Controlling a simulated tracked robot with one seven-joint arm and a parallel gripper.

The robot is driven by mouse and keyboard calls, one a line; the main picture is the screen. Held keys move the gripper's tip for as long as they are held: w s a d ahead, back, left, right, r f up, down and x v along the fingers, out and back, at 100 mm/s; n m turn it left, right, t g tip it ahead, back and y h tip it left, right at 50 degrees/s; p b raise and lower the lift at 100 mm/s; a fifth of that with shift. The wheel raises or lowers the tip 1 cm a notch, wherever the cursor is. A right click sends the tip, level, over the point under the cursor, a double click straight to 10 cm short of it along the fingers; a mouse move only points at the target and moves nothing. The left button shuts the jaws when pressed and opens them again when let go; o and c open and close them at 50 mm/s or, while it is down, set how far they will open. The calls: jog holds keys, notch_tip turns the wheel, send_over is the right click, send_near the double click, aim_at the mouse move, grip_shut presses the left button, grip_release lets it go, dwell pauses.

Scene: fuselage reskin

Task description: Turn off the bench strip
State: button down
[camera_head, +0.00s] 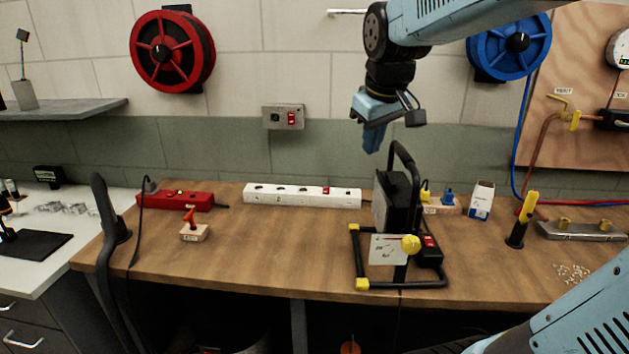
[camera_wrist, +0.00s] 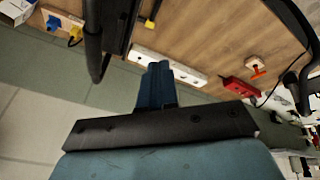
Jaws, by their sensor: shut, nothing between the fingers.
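A long white power strip (camera_head: 280,194) with several dark sockets lies along the back of the wooden bench. A small red switch (camera_head: 326,190) sits toward its right end. Whether the switch is lit is too small to tell. My gripper (camera_head: 373,142) points down, shut and empty, above and to the right of the white strip, near the back wall. In the wrist view the view is turned over; my blue fingers (camera_wrist: 157,80) are together and cover part of the white strip (camera_wrist: 187,74). The red switch cannot be made out there.
A black work lamp (camera_head: 396,204) with a tall handle stands just right of the strip, close under my gripper. A red strip (camera_head: 180,200) and a wooden block with a red lever (camera_head: 192,230) are at left. A wall plate with a red switch (camera_head: 284,117) is above.

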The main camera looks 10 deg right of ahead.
jog(key=w+f+n+g, duration=0.2)
jog(key=w+n, duration=0.3)
jog(key=w, duration=1.3)
jog(key=n+g, duration=0.1)
jog(key=n, duration=0.4)
send_over(326, 187)
jog(key=s, duration=0.2)
notch_tip(326, 187, down, 11)
jog(key=shift+a+f, duration=0.15)
jog(key=shift+a, duration=0.05)
jog(key=shift+s, duration=0.1)
jog(key=f, duration=0.4)
jog(key=w+f, duration=0.1)
jog(key=f, duration=0.9)
jog(key=shift+w+d, duration=0.25)
jog(key=shift+a, duration=0.1)
